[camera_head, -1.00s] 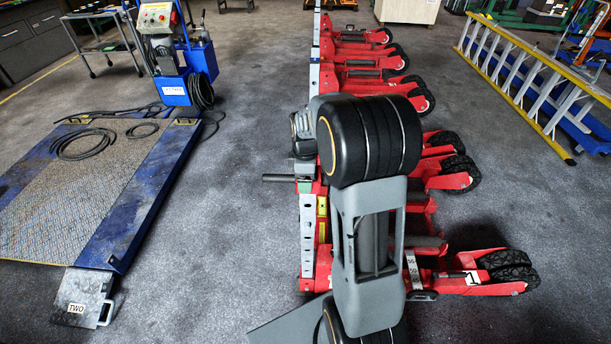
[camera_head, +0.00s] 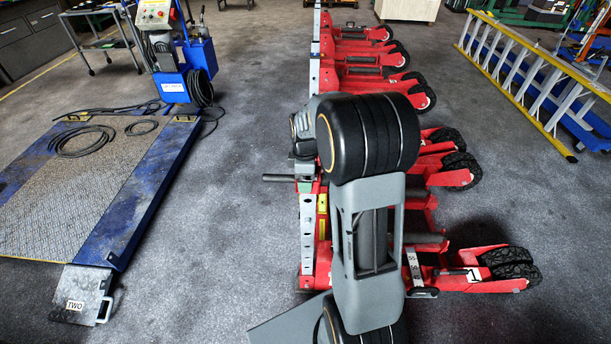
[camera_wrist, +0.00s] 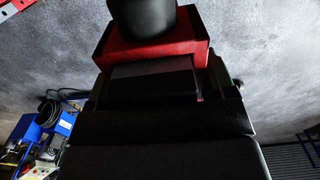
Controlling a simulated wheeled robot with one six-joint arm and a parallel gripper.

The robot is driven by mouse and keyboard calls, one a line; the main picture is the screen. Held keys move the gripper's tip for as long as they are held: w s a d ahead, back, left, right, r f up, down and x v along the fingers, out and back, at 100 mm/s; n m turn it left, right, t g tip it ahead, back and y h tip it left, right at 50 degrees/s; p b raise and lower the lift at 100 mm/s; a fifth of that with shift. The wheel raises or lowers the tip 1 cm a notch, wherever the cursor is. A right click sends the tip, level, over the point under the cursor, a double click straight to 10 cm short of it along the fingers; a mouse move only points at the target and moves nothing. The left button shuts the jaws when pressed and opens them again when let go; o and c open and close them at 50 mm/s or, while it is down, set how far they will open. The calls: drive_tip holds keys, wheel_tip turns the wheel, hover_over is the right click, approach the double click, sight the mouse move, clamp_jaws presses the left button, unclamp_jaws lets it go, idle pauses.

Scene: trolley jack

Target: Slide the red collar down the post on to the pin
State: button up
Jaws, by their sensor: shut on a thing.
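The red collar (camera_wrist: 152,50) shows as a red block across the upper middle of the wrist view. A rounded black part (camera_wrist: 143,16) stands out in front of it. My gripper (camera_wrist: 152,82) is shut on the collar, its dark jaws at the collar's near side. In the head view the grey post with holes (camera_head: 307,240) stands left of my arm, on the nearest red jack (camera_head: 470,278). A black bar (camera_head: 278,178) sticks out to the left near the post's upper part. My arm hides most of the collar and gripper there. I cannot make out the pin.
More red jacks (camera_head: 362,75) stand in a row behind my arm. A blue ramp platform (camera_head: 150,195) with hoses lies at the left, beside a blue pump unit (camera_head: 201,60). A yellow ladder (camera_head: 520,65) lies at the right. The floor between platform and jacks is clear.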

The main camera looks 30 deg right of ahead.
drive_tip(key=shift+f, duration=0.25)
drive_tip(key=o, duration=1.2)
drive_tip(key=shift+o, duration=0.2)
wheel_tip(320, 180, up, 14)
drive_tip(key=shift+f+p, duration=0.1)
drive_tip(key=shift+p, duration=0.2)
